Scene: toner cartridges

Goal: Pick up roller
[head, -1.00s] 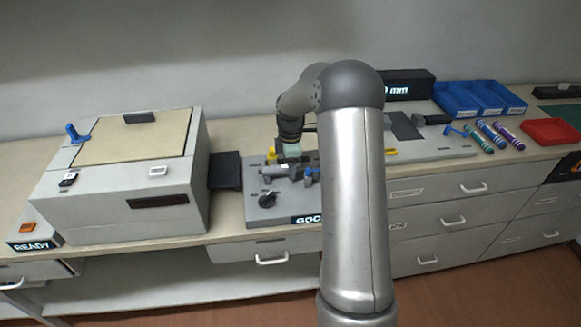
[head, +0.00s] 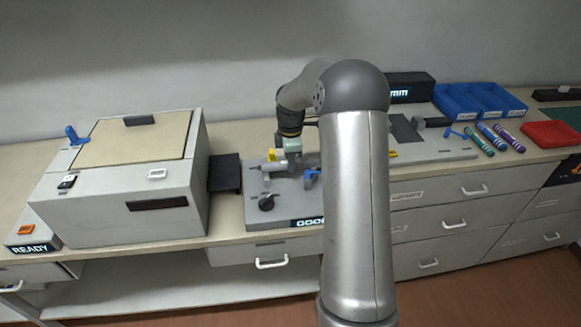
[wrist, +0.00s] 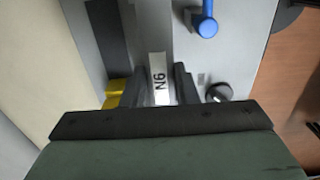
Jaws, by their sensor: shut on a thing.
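The roller (wrist: 158,45) appears as a grey cylinder with a white "N6" label in the wrist view. My gripper (wrist: 160,88) has a dark finger on each side of the labelled part and is shut on it. In the head view, my gripper (head: 291,160) is over the grey fixture (head: 250,215), and the light grey roller (head: 274,171) shows just left of the fingers. The far end of the roller is partly hidden by the gripper and arm. I cannot tell whether the roller is clear of its supports.
A blue lever (head: 312,174) and a dark knob (head: 267,203) are on the fixture. A large grey machine (head: 140,215) stands left. Several coloured cylinders lie right, near blue bins (head: 455,107) and a red tray (head: 549,135). My arm hides the counter's middle.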

